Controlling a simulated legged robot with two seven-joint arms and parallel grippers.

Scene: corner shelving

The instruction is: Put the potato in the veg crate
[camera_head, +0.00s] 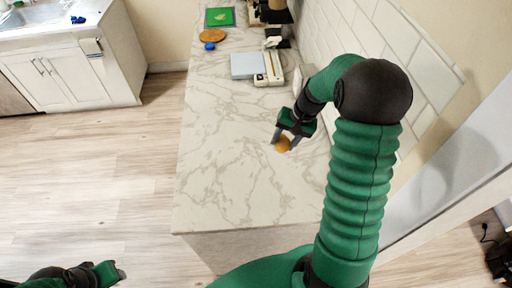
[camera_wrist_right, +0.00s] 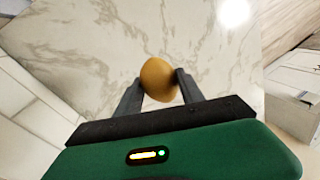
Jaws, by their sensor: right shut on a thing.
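The potato (camera_head: 283,145) is a small brown-orange lump over the marble counter, near its right side. My right gripper (camera_head: 284,139) is shut on it. In the right wrist view the potato (camera_wrist_right: 159,80) sits between the two dark fingers (camera_wrist_right: 161,88), touching both. I cannot tell how far it is above the counter. My left gripper (camera_head: 112,271) shows at the bottom left, over the floor and away from the counter; its fingers are too unclear to tell open from shut. I cannot make out a veg crate in either view.
The marble counter (camera_head: 225,150) is bare in its near and middle parts. A white scale-like box (camera_head: 248,66), a blue item (camera_head: 210,46), a round wooden board (camera_head: 213,35) and a green mat (camera_head: 220,17) lie farther back. A tiled wall (camera_head: 375,45) bounds the right side.

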